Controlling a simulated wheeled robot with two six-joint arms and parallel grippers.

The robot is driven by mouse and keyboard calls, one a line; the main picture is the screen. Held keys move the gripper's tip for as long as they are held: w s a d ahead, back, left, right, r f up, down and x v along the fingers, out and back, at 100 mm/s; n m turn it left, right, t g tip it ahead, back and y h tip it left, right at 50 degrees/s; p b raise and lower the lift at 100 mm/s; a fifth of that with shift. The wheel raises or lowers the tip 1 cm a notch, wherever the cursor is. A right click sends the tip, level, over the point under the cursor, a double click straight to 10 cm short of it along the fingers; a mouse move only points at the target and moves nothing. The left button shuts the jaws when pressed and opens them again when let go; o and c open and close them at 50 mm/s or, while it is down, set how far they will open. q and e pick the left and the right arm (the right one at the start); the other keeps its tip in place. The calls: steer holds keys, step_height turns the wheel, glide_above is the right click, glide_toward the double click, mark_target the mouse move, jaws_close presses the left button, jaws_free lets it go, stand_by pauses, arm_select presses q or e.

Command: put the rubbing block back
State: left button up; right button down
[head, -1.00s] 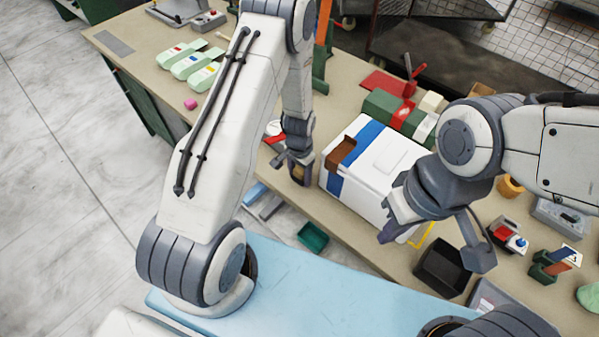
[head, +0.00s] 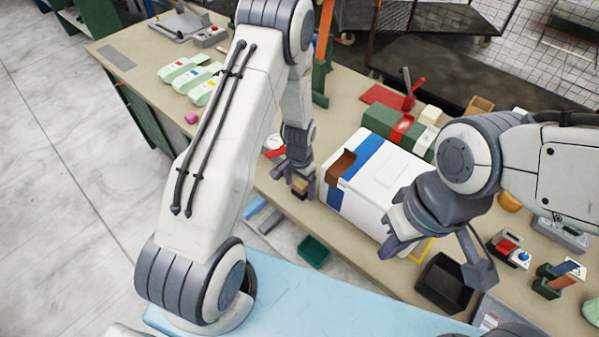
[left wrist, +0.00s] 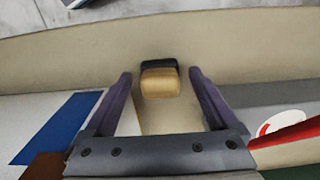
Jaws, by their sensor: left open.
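The rubbing block (left wrist: 160,84), tan with a dark band along one edge, sits on the tan tabletop between the spread fingers of my left gripper (left wrist: 160,92). In the head view the block (head: 300,187) shows partly below my left gripper (head: 296,180), at the left end of the white box. My left gripper is open, with visible gaps between its fingers and the block in the left wrist view. My right gripper (head: 437,262) is open and empty, in front of the white box's right part.
The white box (head: 392,180) with a blue stripe and a brown holder (head: 341,165) stands close to my left gripper. A black bin (head: 445,283) is below my right gripper. A red and white disc (left wrist: 282,124) lies beside the left gripper. A green tray (head: 313,252) is below the table edge.

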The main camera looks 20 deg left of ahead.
mark_target(300, 184)
arm_select(q)
step_height(300, 184, up, 9)
steer(key=shift+r+b, duration=0.1)
steer(key=shift+b, duration=1.1)
steer(key=shift+r, duration=0.65)
steer(key=s+d+r+m, duration=0.1)
steer(key=s+d+r, duration=0.3)
steer(key=d+r, duration=0.25)
steer(key=s+d+r+m, duration=0.1)
steer(key=s+d+r, duration=0.2)
steer(key=s, duration=0.6)
steer(key=s+d+r+m+h, duration=0.1)
steer(key=s+d+r, duration=0.3)
steer(key=s, duration=0.6)
steer(key=shift+s+d+r, duration=0.3)
steer(key=shift+r, duration=0.2)
step_height(300, 184, down, 4)
steer(key=b, duration=0.4)
